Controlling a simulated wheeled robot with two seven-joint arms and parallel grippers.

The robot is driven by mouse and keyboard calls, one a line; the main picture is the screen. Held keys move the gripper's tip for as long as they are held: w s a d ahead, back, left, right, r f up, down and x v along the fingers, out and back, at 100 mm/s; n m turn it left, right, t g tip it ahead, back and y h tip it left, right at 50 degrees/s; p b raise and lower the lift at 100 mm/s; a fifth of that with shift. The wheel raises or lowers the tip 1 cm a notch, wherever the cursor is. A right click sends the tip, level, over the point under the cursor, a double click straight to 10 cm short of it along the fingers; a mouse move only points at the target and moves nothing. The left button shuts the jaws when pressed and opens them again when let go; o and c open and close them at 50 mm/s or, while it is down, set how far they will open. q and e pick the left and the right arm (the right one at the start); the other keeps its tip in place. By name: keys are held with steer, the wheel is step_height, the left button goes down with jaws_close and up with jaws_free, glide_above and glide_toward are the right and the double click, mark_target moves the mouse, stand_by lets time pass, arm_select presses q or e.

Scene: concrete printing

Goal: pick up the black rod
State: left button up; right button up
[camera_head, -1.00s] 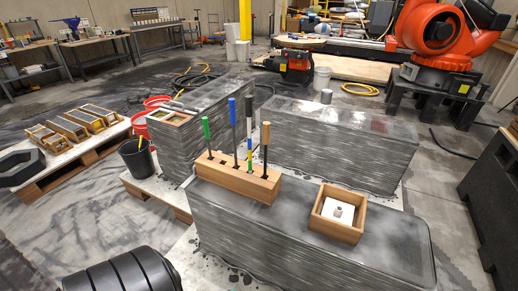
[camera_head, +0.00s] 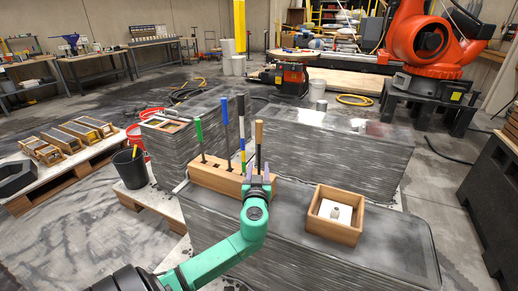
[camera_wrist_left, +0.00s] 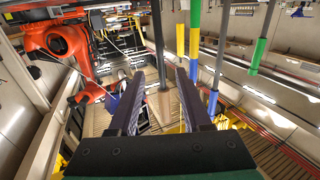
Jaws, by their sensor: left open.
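The black rod (camera_head: 258,156) has a tan upper end and a dark shaft. It stands upright at the right end of a wooden block (camera_head: 212,176). In the left wrist view its dark shaft (camera_wrist_left: 158,45) and tan end show between my fingers, with space on both sides. My left gripper (camera_head: 257,174) is open and empty, in front of the rod near the block's right end. It also shows in the left wrist view (camera_wrist_left: 152,88). The head view does not show clearly how far it is from the rod. My right gripper is not in view.
Close left in the block stand a multicoloured rod (camera_head: 241,125), a blue rod (camera_head: 226,125) and a green-topped rod (camera_head: 199,132). A wooden box (camera_head: 334,228) with a white piece sits right on the grey layered slab (camera_head: 390,245). A black bucket (camera_head: 130,168) stands left.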

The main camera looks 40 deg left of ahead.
mark_target(259, 156)
arm_select(q)
steer(key=x, duration=0.2)
steer(key=p+x, duration=0.1)
steer(key=x, duration=0.4)
steer(key=shift+s+r, duration=0.1)
steer(key=shift+r, duration=0.2)
steer(key=shift+w+a+f, duration=0.15)
steer(key=shift+w+a, duration=0.1)
steer(key=shift+w, duration=0.05)
steer(key=shift+s, duration=0.1)
jaws_close()
steer(key=shift+d, duration=0.1)
stand_by(0.4)
